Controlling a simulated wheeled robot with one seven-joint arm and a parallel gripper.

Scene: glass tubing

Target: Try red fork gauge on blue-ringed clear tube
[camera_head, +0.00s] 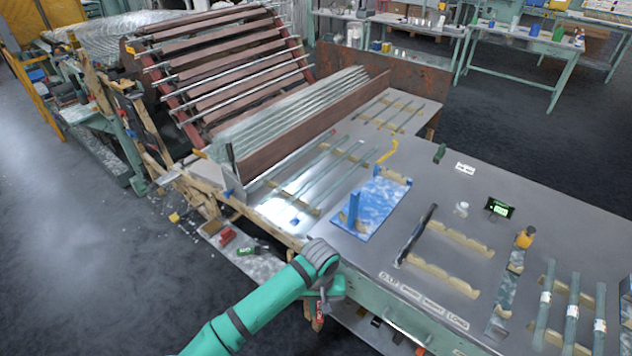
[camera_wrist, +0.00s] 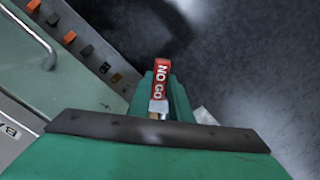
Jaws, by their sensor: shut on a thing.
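A red gauge handle marked "NO GO" (camera_wrist: 161,78) stands between the fingers of my gripper (camera_wrist: 160,105) in the wrist view. My gripper is shut on it; the gauge's fork end is not clear there. In the head view my gripper (camera_head: 322,300) hangs beside the front edge of the grey bench, low near its corner, with a bit of red (camera_head: 320,312) at it. Several clear tubes (camera_head: 325,172) lie on wooden rests on the bench's left part. A small blue spot (camera_head: 295,221) shows near their front ends; I cannot tell which tube carries a blue ring.
A blue board (camera_head: 376,206) with an upright blue post lies on the grey bench (camera_head: 455,205). Empty wavy rests (camera_head: 445,275) and a black bar (camera_head: 415,235) lie right of it. Labelled tubes (camera_head: 571,315) rest at the far right. A rail with coloured blocks (camera_wrist: 85,53) runs along the bench side.

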